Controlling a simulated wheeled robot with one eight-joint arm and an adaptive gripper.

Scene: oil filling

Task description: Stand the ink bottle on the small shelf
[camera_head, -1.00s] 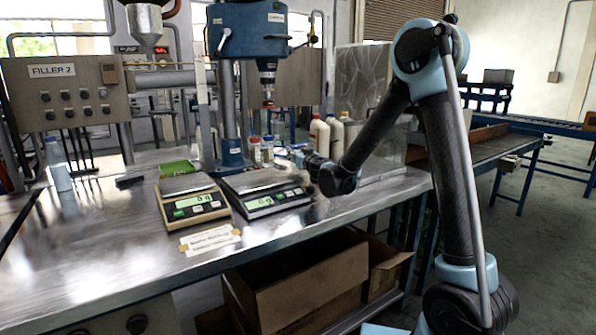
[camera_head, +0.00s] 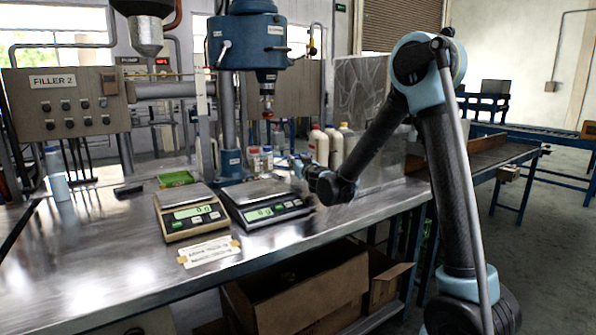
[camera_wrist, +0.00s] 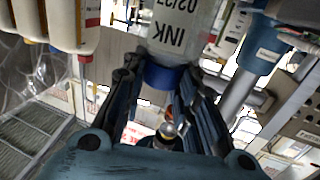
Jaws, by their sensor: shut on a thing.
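The ink bottle (camera_wrist: 180,30) is a pale bottle with a blue cap and an upside-down "INK" label in the wrist view. My gripper (camera_wrist: 158,80) is shut on it around the blue cap end, with one finger on each side. The upper part of the bottle runs out of the frame. In the head view, my gripper (camera_head: 300,165) is above the bench, near the right scale; the bottle is not clearly told apart there. I cannot make out the small shelf in either view.
Two scales, a left one (camera_head: 190,217) and a right one (camera_head: 265,206), stand on the metal bench (camera_head: 110,265). White bottles with red or cream caps (camera_head: 319,148) stand behind my gripper. The blue filler column (camera_head: 228,130) rises behind the scales. Bare bench lies at the front left.

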